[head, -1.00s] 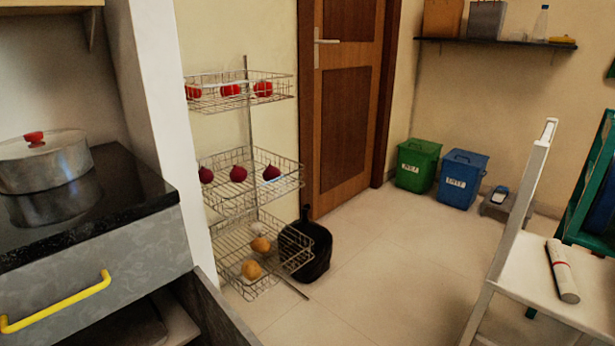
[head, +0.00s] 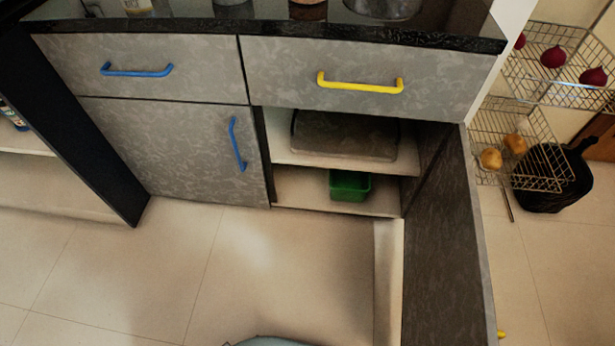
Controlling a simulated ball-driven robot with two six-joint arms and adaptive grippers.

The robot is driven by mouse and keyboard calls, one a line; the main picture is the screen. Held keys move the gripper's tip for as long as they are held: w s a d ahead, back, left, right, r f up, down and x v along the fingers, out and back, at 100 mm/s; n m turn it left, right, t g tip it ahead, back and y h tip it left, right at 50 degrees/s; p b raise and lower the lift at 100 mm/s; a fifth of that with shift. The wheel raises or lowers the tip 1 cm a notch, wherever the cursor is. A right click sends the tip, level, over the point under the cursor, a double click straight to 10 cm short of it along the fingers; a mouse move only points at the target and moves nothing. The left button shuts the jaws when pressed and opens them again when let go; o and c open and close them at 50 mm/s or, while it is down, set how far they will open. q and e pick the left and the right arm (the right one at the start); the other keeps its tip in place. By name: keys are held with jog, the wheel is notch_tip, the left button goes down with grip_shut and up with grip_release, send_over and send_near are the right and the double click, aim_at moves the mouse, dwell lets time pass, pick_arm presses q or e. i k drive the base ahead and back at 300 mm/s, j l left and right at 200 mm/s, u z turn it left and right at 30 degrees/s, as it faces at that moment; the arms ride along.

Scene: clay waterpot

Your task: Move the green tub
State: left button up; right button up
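A small green tub (head: 350,186) stands on the bottom shelf (head: 300,193) of an open lower cabinet, towards the right of the opening. It sits below a middle shelf (head: 280,152) that holds a dark, flat, rounded item (head: 345,136). The cabinet door (head: 440,240) is swung wide open on the right side of the opening. Neither of my grippers shows in the head view.
Above the opening is a drawer with a yellow handle (head: 360,84). A shut drawer and door with blue handles (head: 137,71) lie to the left. The floor (head: 270,270) in front is clear.

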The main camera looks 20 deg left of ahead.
aim_at(351, 186)
jog(key=j, duration=0.4)
jog(key=i+j, duration=0.15)
jog(key=j, duration=0.25)
jog(key=j+u, duration=0.1)
jog(key=j, duration=0.35)
jog(key=i+j, duration=0.15)
jog(key=j, duration=0.25)
